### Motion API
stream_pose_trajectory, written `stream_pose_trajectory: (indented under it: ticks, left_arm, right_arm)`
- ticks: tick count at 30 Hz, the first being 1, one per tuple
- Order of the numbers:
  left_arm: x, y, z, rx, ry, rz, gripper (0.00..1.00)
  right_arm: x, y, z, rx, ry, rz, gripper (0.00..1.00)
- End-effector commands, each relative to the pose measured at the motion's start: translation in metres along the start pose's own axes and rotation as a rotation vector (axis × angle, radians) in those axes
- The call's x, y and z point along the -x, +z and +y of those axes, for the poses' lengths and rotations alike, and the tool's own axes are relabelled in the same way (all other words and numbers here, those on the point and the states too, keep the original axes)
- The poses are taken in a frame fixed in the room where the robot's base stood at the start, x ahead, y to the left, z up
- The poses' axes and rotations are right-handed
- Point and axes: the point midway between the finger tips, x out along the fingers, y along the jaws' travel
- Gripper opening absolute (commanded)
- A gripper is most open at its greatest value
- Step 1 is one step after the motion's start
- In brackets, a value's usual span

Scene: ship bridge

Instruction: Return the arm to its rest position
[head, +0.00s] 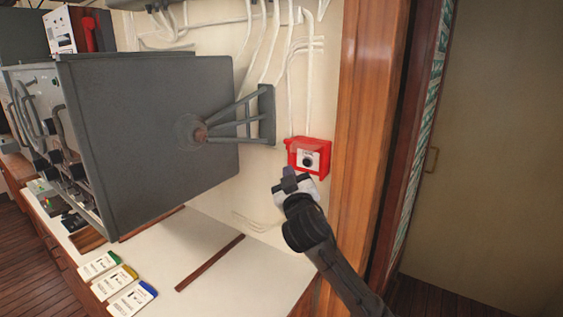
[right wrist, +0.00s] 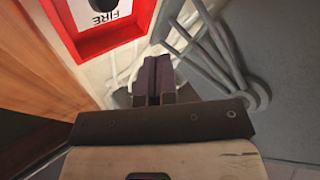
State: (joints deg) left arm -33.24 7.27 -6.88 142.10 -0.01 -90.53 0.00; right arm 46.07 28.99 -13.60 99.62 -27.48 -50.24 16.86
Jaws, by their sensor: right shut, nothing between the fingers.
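My right gripper (head: 289,176) is raised in front of the wall, just below and left of the red fire call box (head: 309,156) in the head view. In the right wrist view its two dark fingers (right wrist: 152,82) are together with nothing between them. The fire box (right wrist: 98,25) shows upside down at the upper left there, with FRIE-side lettering reading FIRE on a white plate and a dark round button. The fingertips appear apart from the box. My left gripper is not in view.
A large grey cabinet (head: 150,140) on a wall bracket (head: 245,122) is left of the gripper. A white counter (head: 215,262) below holds several labelled cards (head: 131,300). A wooden post (head: 366,130) and a door (head: 480,150) stand to the right.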

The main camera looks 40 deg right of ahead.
Motion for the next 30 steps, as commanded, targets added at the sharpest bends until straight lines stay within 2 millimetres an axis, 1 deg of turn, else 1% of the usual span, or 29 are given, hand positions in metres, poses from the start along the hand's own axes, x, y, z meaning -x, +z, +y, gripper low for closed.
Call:
stream_pose_trajectory:
  ticks: [8,11,13,14,16,20,23,26,30]
  left_arm:
    - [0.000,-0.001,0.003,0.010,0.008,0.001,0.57]
    - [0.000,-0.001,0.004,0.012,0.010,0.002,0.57]
    - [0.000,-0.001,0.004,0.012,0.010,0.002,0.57]
    - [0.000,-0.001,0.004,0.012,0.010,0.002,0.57]
    - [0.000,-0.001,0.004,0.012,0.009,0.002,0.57]
    - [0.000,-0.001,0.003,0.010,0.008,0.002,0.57]
    - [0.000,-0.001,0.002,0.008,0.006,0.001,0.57]
    - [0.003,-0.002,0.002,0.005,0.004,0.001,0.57]
    - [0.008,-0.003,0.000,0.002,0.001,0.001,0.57]
  right_arm:
    - [0.000,0.000,0.000,0.014,0.000,0.000,0.00]
    - [0.000,0.008,0.002,0.056,0.012,-0.050,0.00]
    - [0.001,0.018,0.002,0.077,0.009,-0.114,0.00]
    - [0.003,0.021,0.002,0.082,0.005,-0.141,0.00]
    - [0.012,0.020,0.003,0.084,-0.014,-0.194,0.00]
    - [0.041,0.004,0.006,0.059,-0.075,-0.253,0.00]
    - [0.067,-0.012,0.001,0.024,-0.142,-0.271,0.00]
    - [0.100,-0.008,-0.018,0.004,-0.238,-0.311,0.00]
    - [0.146,0.014,-0.045,-0.013,-0.365,-0.377,0.00]
